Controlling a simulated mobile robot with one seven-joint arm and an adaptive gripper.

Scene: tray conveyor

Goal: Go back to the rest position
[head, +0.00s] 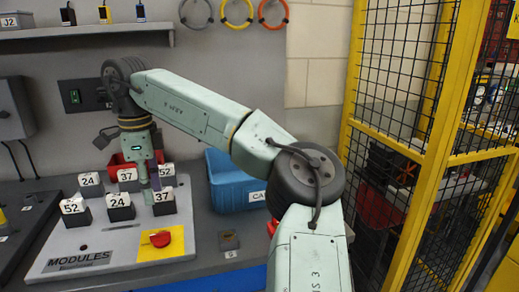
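My arm reaches from the lower right up and over to the left. My gripper (148,184) points down over the grey board marked MODULES (105,244). Its fingertips are among the numbered modules, close to the front module marked 37 (165,205) and the back one marked 37 (128,181). I cannot tell whether it is open or shut, or whether it touches a module. Several black modules with white numbered tops stand in two rows, including the front 52 (75,216), the front 24 (120,210) and the back 24 (90,188).
A red knob on a yellow plate (176,249) is at the board's right. A red bin (119,160) stands behind the modules, and a blue bin (229,190) right of them. A yellow-framed mesh fence (424,150) stands at the right. A shelf (90,31) hangs above.

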